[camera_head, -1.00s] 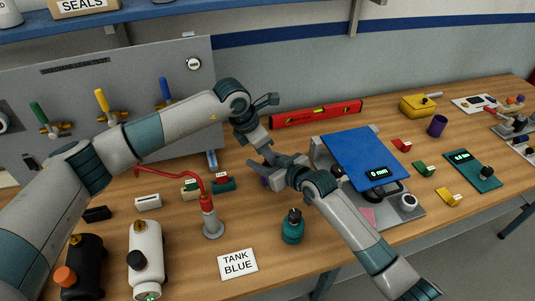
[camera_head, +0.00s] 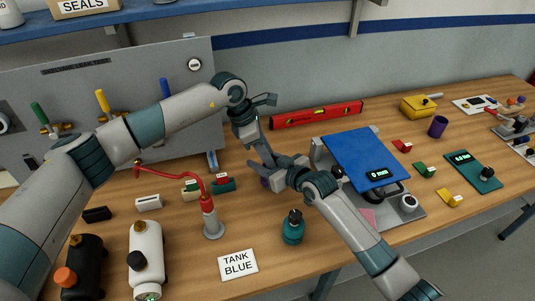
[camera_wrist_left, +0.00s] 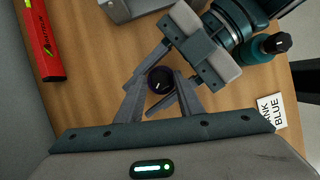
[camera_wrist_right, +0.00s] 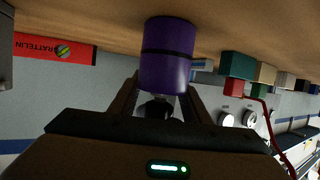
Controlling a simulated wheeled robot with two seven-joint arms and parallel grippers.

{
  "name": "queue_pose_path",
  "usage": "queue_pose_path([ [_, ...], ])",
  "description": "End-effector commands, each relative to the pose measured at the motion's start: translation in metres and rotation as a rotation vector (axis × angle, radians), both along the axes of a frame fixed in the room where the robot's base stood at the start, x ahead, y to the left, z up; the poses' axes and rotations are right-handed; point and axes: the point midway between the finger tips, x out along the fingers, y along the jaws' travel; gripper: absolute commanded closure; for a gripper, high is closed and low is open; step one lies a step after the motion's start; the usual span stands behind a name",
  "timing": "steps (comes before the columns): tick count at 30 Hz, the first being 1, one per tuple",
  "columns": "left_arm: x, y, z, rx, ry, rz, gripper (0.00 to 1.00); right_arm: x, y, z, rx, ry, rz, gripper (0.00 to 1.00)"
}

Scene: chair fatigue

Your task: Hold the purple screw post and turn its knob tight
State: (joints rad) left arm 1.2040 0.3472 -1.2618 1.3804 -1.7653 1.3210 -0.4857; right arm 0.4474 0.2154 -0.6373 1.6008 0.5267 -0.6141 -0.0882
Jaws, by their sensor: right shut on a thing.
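The purple screw post (camera_wrist_right: 168,60) fills the top middle of the right wrist view, with a dark band around it. In the head view only a sliver of it (camera_head: 265,182) shows beneath the grippers. My right gripper (camera_head: 264,166) is shut on it, its fingers coming in from the right. The dark round knob (camera_wrist_left: 160,82) shows from above in the left wrist view, with a pale mark on it. My left gripper (camera_wrist_left: 160,88) is open above the post, a finger on each side of the knob; whether they touch it I cannot tell.
A red spirit level (camera_head: 317,114) lies behind the grippers. A blue-topped device (camera_head: 360,158) stands close on the right. A red-hosed stand (camera_head: 209,218), a teal bottle (camera_head: 293,226) and a TANK BLUE card (camera_head: 238,264) are in front.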

Motion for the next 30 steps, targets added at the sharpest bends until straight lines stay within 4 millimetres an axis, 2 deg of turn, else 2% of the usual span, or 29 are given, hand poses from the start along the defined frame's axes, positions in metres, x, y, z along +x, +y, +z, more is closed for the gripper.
queue_pose_path([
  [14, -0.001, 0.003, 0.006, 0.001, 0.001, 0.001, 0.66, 0.000, 0.000, -0.001, -0.001, 0.002, 0.000, 0.95],
  [20, -0.001, 0.012, 0.028, -0.001, -0.001, 0.001, 0.66, 0.000, 0.000, -0.001, -0.001, 0.002, 0.000, 0.95],
  [30, -0.004, 0.034, 0.083, -0.001, -0.001, 0.000, 0.66, 0.000, 0.000, -0.001, -0.001, 0.002, 0.000, 0.95],
])
